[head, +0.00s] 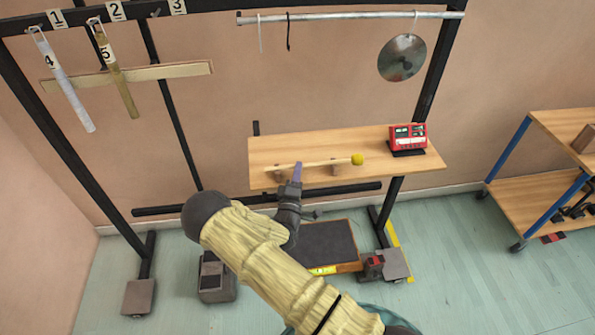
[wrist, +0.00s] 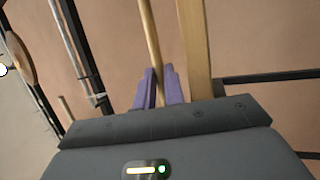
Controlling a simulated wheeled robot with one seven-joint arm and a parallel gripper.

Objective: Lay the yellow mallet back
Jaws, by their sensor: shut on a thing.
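The yellow mallet (head: 357,159) has a round yellow head at the right and a pale wooden handle running left. It lies level over the wooden shelf (head: 390,167), across two small wooden blocks (head: 335,170). I cannot tell whether the handle touches the blocks or hangs just above them. My gripper (head: 297,169) reaches up from the front of the shelf, its purple fingers shut on the handle left of its middle. In the wrist view the handle (wrist: 149,40) passes between the purple fingers (wrist: 159,88); the mallet's head is out of that view.
A red device (head: 408,136) stands at the shelf's right end. A metal disc (head: 402,58) hangs from a rail above. Two numbered tubes (head: 62,80) hang at the left. A dark mat (head: 327,243) lies below the shelf. The shelf's left end is clear.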

